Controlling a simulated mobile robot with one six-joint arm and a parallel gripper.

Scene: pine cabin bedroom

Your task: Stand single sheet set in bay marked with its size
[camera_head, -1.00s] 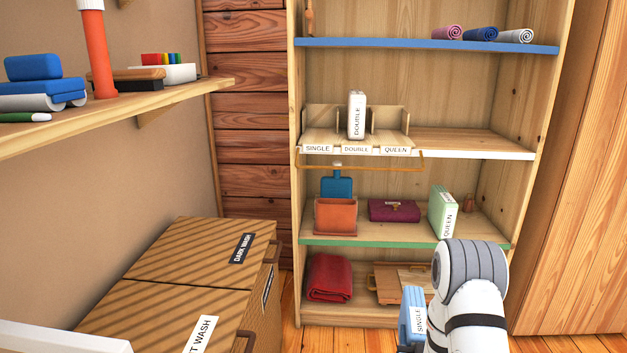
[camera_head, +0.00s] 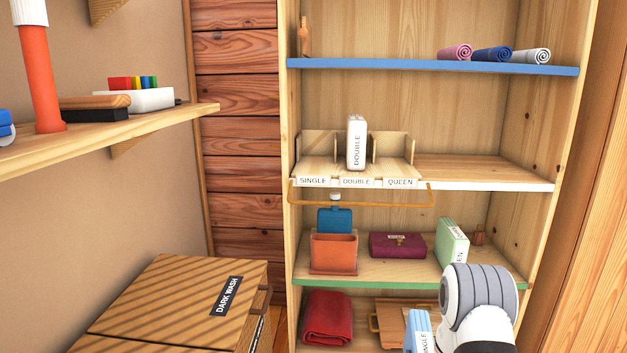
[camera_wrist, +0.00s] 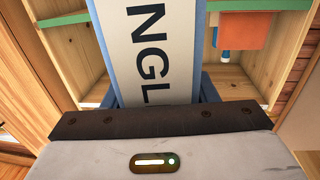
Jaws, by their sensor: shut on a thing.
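The blue single sheet set (camera_head: 419,330) with a white label is held in my gripper at the bottom of the head view. My gripper's fingertips are out of the head view, below my arm. In the wrist view the set (camera_wrist: 118,50) rises upright from my gripper (camera_wrist: 160,105), its label reading "NGL" in part. The bay divider (camera_head: 313,172) stands on the white-edged shelf, its three bays marked SINGLE, DOUBLE and QUEEN from left to right. The SINGLE bay is empty. A white DOUBLE set (camera_head: 356,143) stands in the middle bay. The QUEEN bay is empty.
A gold rail (camera_head: 370,205) runs in front of the bays, just below their labels. The shelf (camera_head: 480,172) right of the bays is clear. Below stand an orange pot (camera_head: 333,254), a purple box (camera_head: 397,245) and a green QUEEN set (camera_head: 452,243). A laundry box (camera_head: 165,290) sits at lower left.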

